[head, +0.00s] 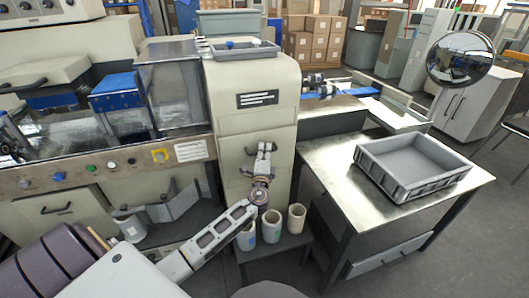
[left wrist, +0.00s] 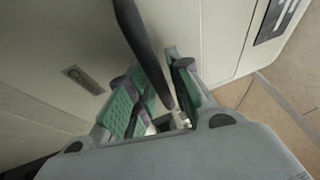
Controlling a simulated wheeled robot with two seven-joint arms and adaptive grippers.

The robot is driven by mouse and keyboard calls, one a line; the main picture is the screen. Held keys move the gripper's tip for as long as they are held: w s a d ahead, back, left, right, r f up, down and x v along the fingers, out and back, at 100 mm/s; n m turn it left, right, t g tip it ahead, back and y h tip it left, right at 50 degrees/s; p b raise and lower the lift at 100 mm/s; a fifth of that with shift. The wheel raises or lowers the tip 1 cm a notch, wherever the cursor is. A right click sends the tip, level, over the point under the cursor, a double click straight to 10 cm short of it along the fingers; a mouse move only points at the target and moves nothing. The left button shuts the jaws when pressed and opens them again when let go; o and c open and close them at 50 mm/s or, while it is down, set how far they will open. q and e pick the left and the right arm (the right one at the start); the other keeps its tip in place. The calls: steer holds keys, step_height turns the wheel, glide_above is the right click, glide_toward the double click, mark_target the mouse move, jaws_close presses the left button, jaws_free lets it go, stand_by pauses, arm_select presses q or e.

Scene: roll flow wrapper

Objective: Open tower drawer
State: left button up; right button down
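The beige tower (head: 252,100) stands in the middle of the head view, with a dark label on its upper front. My left gripper (head: 262,150) is at the tower's lower front panel. In the left wrist view my left gripper (left wrist: 158,72) shows its green-padded fingers apart. The dark bar handle (left wrist: 138,28) runs down between them, close to the right finger; I cannot tell whether they touch. The drawer front (left wrist: 185,30) is pale and looks flush with the tower. In the head view the gripper hides most of the handle. My right gripper is not in view.
A metal table (head: 335,185) with a grey crate (head: 415,165) stands to the right. Several cups (head: 271,226) stand on a low stand beneath my left arm. The wrapper's control panel (head: 100,165) lies left of the tower. A grey tray (head: 245,50) sits on the tower's top.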

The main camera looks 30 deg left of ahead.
arm_select(q)
steer(key=shift+c, duration=0.5)
jaws_close()
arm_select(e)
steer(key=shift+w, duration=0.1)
arm_select(q)
steer(key=shift+d, duration=0.1)
